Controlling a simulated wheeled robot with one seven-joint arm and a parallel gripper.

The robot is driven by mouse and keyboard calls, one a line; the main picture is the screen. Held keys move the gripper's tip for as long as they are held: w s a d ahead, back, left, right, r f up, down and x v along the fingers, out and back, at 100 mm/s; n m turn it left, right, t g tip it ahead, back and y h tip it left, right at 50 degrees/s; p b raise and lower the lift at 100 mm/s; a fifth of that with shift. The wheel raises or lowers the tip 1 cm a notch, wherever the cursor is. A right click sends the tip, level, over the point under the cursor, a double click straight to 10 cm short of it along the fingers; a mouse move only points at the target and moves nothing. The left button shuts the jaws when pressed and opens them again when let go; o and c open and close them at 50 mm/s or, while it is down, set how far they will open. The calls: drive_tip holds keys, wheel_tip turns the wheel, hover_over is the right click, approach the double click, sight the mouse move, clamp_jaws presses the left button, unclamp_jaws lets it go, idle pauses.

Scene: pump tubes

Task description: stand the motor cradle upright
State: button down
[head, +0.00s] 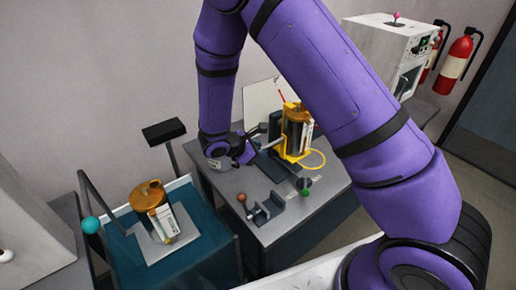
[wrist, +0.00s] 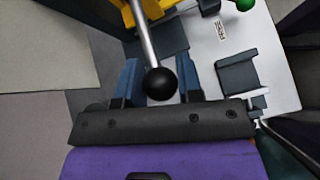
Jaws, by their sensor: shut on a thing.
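The motor cradle (head: 292,152) is a yellow frame on the grey table, holding a dark motor with a golden top (head: 298,114). The cradle and motor look upright or nearly so. A metal lever (wrist: 145,38) runs from the yellow part to a black ball knob (wrist: 160,84). My gripper (wrist: 159,76) is shut on the knob, with a blue-grey finger on each side of it. In the head view my gripper (head: 246,148) is just left of the cradle. Part of the cradle lies beyond the top edge of the wrist view.
The grey table (head: 290,225) also carries a green ball (head: 304,184), a brown ball knob (head: 241,197) and a dark bracket (head: 266,211). A teal stand (head: 205,255) at left holds a second golden motor (head: 150,198). A grey cabinet (head: 385,50) stands behind.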

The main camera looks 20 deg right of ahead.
drive_tip(key=shift+s+f, duration=0.1)
drive_tip(key=shift+f, duration=0.1)
idle(0.3)
drive_tip(key=c, duration=0.8)
unclamp_jaws()
drive_tip(key=shift+a+r, duration=0.1)
drive_tip(key=v, duration=1)
drive_tip(key=shift+a+r, duration=0.15)
drive_tip(key=shift+a, duration=0.15)
